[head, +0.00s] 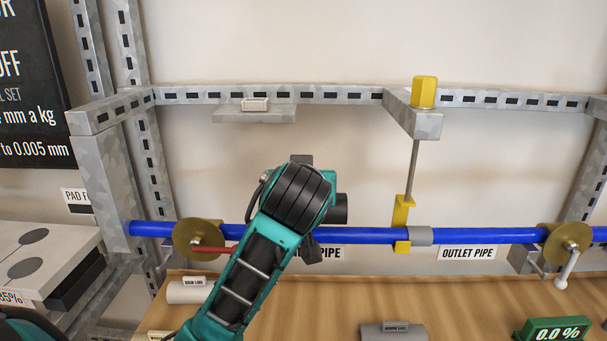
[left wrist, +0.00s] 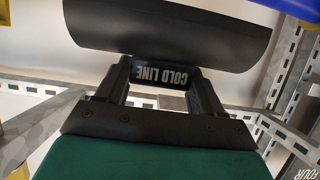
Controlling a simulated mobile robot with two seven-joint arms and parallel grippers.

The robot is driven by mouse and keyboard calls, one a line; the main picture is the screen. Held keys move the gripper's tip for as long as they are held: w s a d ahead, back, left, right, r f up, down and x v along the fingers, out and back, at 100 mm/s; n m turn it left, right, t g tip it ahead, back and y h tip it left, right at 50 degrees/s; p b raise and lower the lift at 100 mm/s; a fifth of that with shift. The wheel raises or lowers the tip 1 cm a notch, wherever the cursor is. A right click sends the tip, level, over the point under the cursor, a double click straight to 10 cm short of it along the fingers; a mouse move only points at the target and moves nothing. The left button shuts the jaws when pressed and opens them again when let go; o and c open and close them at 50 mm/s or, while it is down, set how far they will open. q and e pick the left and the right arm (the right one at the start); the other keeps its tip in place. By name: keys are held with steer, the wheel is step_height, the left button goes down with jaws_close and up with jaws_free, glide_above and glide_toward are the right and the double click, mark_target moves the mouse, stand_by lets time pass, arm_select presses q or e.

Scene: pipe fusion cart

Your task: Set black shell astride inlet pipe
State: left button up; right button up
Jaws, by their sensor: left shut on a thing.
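The black shell (left wrist: 175,30) fills the top of the left wrist view, its curved body crossing the picture and its COLD LINE tab (left wrist: 166,76) between my fingers. My left gripper (left wrist: 163,84) is shut on that tab. In the head view my left arm comes up from below and crosses in front of the blue inlet pipe (head: 355,235); my fingers and most of the shell are hidden behind the wrist. I cannot tell from the head view whether shell and pipe touch. Blue pipe (left wrist: 304,14) shows at the upper right of the wrist view, apart from the shell. My right gripper is not in view.
A grey coupling (head: 420,236) sits between inlet and outlet pipe (head: 480,236), beside a yellow bracket (head: 402,216). A brass clamp disc (head: 190,240) with a red handle is on the left. A white shell (head: 186,294) and grey shell (head: 392,333) lie on the wooden top.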

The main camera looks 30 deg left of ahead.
arm_select(q)
step_height(320, 180, down, 2)
steer(key=shift+f+b, duration=0.75)
steer(key=shift+f, duration=0.8)
steer(key=shift+f, duration=0.3)
stand_by(0.6)
steer(key=o, duration=1.1)
